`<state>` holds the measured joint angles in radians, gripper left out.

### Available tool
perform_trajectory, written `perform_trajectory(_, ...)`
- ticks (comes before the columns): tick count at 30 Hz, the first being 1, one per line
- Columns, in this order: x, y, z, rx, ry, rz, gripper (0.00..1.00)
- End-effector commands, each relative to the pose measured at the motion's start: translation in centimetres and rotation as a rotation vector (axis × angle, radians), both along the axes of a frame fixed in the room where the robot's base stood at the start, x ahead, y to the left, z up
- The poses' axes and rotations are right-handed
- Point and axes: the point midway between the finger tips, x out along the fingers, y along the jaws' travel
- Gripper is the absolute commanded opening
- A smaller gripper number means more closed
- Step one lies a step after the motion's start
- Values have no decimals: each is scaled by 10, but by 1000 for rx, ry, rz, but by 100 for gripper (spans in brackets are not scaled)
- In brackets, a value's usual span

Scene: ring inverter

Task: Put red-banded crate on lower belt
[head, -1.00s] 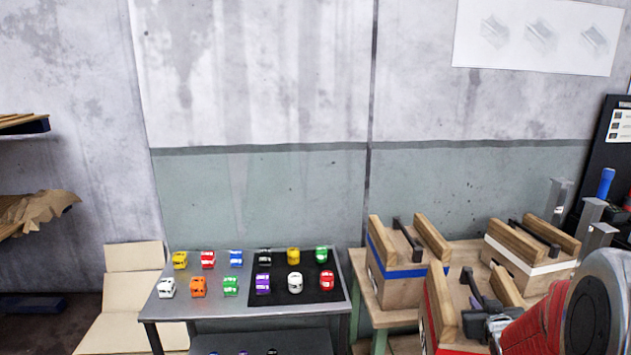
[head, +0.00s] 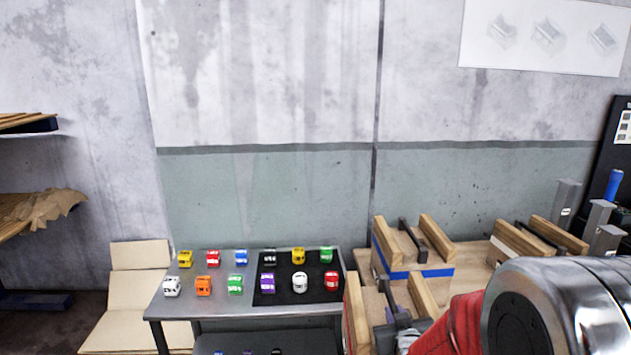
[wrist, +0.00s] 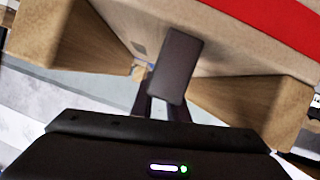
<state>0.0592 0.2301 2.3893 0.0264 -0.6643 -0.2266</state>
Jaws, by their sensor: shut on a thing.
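The red-banded crate (wrist: 225,25) fills the top of the wrist view, with its red band at the upper right and wooden side pieces at left and right. My gripper (wrist: 165,95) is shut on its dark handle (wrist: 177,62). In the head view the crate (head: 354,318) is at the lower middle right, partly hidden by my red and silver arm. My gripper (head: 400,330) shows small at its handle. I cannot make out a lower belt in these frames.
A blue-banded crate (head: 420,272) stands close behind on a wooden bench. Another wooden crate (head: 525,240) is to its right, partly hidden by my arm. A grey table (head: 215,306) with several toy cars is at left.

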Motion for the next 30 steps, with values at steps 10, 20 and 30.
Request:
perform_trajectory(10, 4, 45, 7, 0, -10, 76, 0)
perform_trajectory(20, 4, 46, 7, 0, -10, 77, 0)
perform_trajectory(30, -17, 42, -25, 0, -4, 75, 0)
